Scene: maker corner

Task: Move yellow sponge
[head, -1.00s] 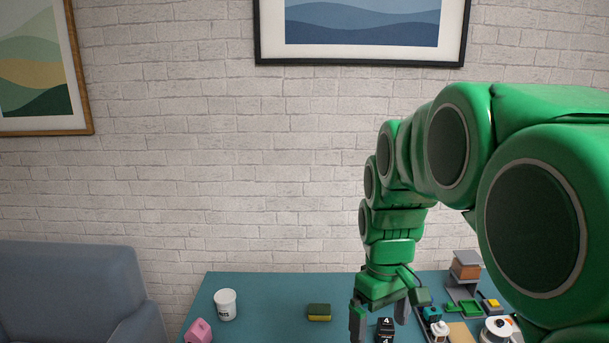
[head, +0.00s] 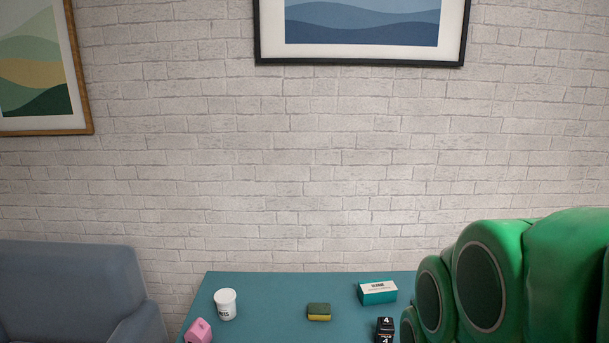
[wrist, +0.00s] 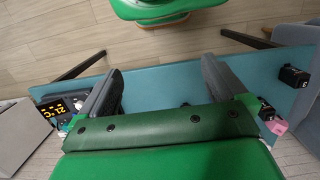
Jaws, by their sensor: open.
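The yellow sponge (head: 319,312), with a dark green upper face and yellow below, lies on the teal table (head: 270,290) in the head view, near the table's middle. I cannot make it out in the wrist view. My gripper (wrist: 160,70) shows in the wrist view with its two dark fingers spread wide and nothing between them. In the head view the gripper is out of the picture; only my green arm shows at the lower right, apart from the sponge.
A white tub (head: 225,304) and a pink object (head: 198,331) stand left of the sponge. A teal and white box (head: 377,292) and black blocks marked 4 (head: 385,325) are to its right. A black device with a yellow display (wrist: 62,108) shows in the wrist view.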

